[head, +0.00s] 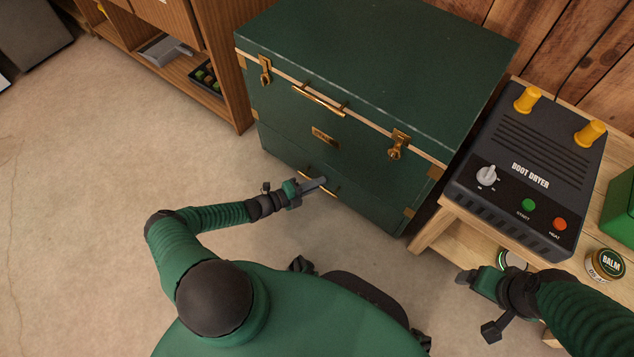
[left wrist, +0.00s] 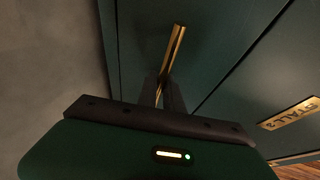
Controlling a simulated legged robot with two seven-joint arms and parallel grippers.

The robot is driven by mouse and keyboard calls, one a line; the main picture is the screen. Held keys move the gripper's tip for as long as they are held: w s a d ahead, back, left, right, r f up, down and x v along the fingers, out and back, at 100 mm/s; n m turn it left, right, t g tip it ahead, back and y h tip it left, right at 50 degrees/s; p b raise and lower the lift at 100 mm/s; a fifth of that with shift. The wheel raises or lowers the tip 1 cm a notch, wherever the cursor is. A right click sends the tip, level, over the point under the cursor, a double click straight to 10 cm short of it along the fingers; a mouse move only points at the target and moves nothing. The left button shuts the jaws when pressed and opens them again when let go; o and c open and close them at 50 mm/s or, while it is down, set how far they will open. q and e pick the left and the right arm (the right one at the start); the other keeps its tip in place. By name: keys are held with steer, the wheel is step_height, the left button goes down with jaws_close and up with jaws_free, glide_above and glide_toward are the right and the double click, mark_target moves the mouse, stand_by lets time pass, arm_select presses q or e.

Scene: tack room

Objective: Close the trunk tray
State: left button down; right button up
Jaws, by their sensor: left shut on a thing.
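A dark green trunk (head: 375,70) with brass latches and corners stands on the floor, its lid down. The trunk tray (head: 365,205) is its low front panel, with a brass handle (head: 333,194). The tray front looks about flush with the trunk front; a small gap cannot be ruled out. My left gripper (head: 318,183) is shut on this handle, which also shows between the fingers in the left wrist view (left wrist: 176,46). A thin dark seam runs above the tray front there. My right gripper (head: 466,279) is by the bench at the right, its fingers too unclear to judge.
A wooden bench (head: 436,232) right of the trunk holds a boot dryer (head: 520,170), a balm tin (head: 605,264) and a green box (head: 621,210). A wooden shelf unit (head: 238,95) stands at the left. The floor (head: 90,180) at the left is clear.

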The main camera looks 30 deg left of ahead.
arm_select(q)
steer(key=shift+w+f, duration=0.25)
steer(key=shift+r, duration=0.15)
arm_select(e)
steer(key=shift+w, duration=0.25)
arm_select(q)
steer(key=c, duration=1.8)
jaws_free()
steer(key=shift+o, duration=0.2)
steer(key=shift+r, duration=0.1)
steer(key=p+v, duration=0.6)
steer(key=v, duration=1.1)
arm_select(e)
steer(key=w+v, duration=0.1)
steer(key=v, duration=0.5)
steer(key=shift+w+r, duration=0.2)
steer(key=shift+r, duration=0.05)
